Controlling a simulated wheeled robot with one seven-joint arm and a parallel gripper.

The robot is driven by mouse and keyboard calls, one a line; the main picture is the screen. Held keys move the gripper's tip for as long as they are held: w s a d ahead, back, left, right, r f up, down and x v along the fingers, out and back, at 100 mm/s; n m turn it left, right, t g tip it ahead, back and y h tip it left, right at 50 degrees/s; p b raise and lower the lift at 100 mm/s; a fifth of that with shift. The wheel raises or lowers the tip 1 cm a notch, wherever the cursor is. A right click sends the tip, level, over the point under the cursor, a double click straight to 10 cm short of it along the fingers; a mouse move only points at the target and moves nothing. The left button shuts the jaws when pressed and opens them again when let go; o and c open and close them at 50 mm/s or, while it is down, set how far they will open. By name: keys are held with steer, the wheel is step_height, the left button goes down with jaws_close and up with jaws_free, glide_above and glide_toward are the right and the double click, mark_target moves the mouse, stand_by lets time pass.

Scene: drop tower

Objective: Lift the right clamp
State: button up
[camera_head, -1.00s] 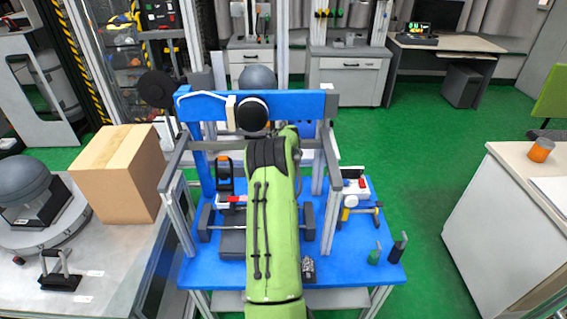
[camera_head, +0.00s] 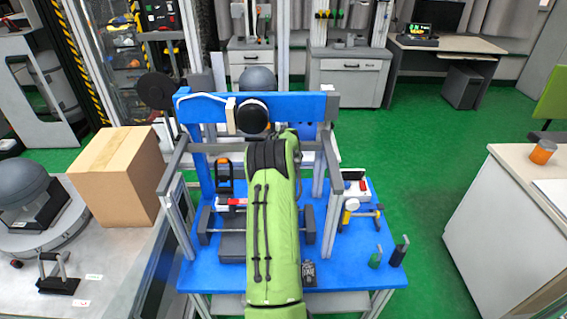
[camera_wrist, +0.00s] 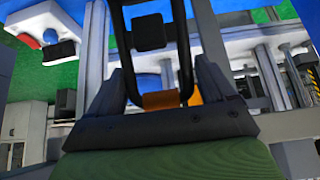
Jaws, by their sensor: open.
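The right clamp (camera_wrist: 185,50) shows in the wrist view as a black loop handle with an orange piece at its near end. It lies between the two grey fingers of my gripper (camera_wrist: 160,66), which are apart. I cannot tell whether either finger touches the handle. In the head view my green arm hides this clamp and my gripper. A similar black and orange clamp (camera_head: 224,172), the left one, stands upright on the left side of the blue tower.
Grey posts (camera_head: 330,160) flank the tower. A cardboard box (camera_head: 118,178) stands at left.

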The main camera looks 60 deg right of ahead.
steer(key=p+v, duration=0.1)
steer(key=v, duration=1.4)
